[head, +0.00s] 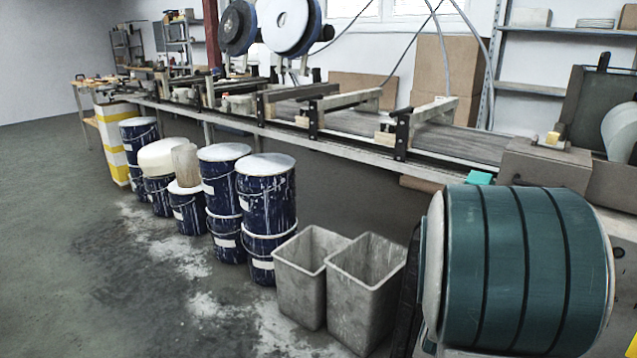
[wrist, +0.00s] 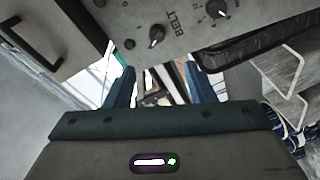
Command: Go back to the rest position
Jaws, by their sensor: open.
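My gripper (wrist: 160,72) shows in the wrist view, with its two blue fingers apart and nothing held between them. Its dark body fills the bottom of that view, with a small lit indicator. Beyond the fingers are a grey panel with black knobs (wrist: 157,36) marked BELT and, through the gap, a blurred part of the line. The panel looks close, but I see no contact with it. The fingers do not show in the head view.
In the head view the long conveyor (head: 345,122) runs along the back. Two grey bins (head: 300,285) and several blue paint buckets (head: 265,200) stand on the floor in front of it. A grey box (head: 545,165) is at the right. The floor at left is clear.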

